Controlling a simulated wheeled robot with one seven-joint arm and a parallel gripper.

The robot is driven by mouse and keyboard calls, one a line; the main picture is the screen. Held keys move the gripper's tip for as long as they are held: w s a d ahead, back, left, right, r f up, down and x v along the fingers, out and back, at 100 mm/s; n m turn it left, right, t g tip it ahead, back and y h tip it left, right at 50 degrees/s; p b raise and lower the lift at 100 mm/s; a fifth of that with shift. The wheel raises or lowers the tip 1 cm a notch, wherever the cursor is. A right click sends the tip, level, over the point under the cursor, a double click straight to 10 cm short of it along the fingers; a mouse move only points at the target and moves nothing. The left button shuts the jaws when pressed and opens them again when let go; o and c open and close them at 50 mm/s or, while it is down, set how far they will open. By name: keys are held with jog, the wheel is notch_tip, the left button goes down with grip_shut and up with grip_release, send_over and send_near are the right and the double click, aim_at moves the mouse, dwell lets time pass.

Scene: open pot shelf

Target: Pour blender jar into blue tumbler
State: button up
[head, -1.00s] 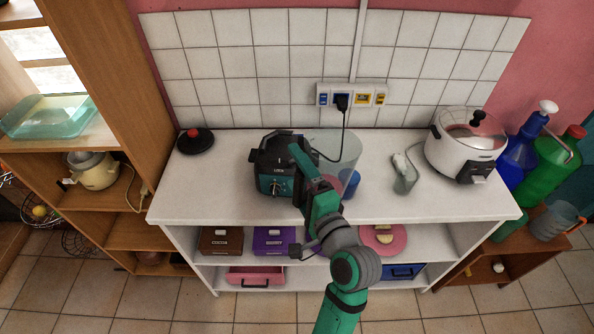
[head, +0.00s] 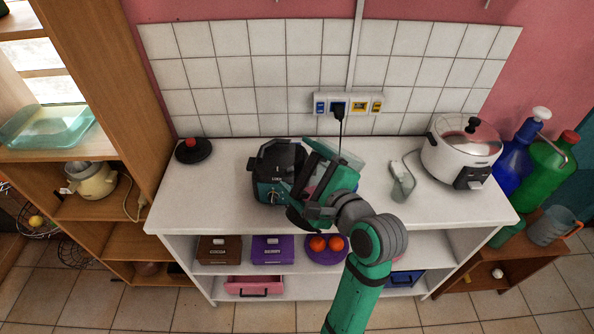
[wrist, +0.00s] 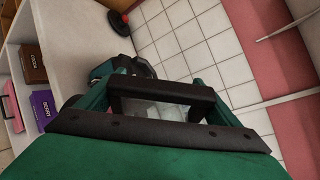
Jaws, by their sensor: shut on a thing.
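A clear, pale blender jar (head: 348,160) shows partly behind my gripper in the head view, over the counter. It appears tilted, but most of it is hidden. My gripper (head: 312,190) is shut on it, right of the teal and black appliance. In the wrist view my gripper (wrist: 165,98) has a clear part of the jar (wrist: 160,110) between its dark fingers. The blue tumbler cannot be made out now; my gripper and arm cover that part of the counter. The jar's contents cannot be told.
The teal and black appliance (head: 270,185) stands close left. A black lid with red knob (head: 193,150) lies at left. Counter (head: 205,198) is clear on the left. A cord hangs from the outlet (head: 348,104).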

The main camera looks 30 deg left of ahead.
jog(key=shift+w+d+r+m+g, duration=0.15)
jog(key=shift+w+m+g, duration=0.15)
jog(key=shift+w+m, duration=0.3)
jog(key=shift+w+d+f+m+g, duration=0.1)
jog(key=shift+w+m+g, duration=0.25)
jog(key=shift+w, duration=0.3)
jog(key=shift+w+d+f+m+g, duration=0.2)
jog(key=shift+w+m+g, duration=0.25)
jog(key=shift+w+m, duration=0.35)
jog(key=shift+w+d+m+g, duration=0.1)
jog(key=shift+w+m+g, duration=0.4)
jog(key=shift+w+m, duration=0.25)
jog(key=shift+w, duration=0.15)
jog(key=shift+d, duration=0.1)
jog(key=shift+s, duration=0.2)
jog(key=shift+w, duration=0.1)
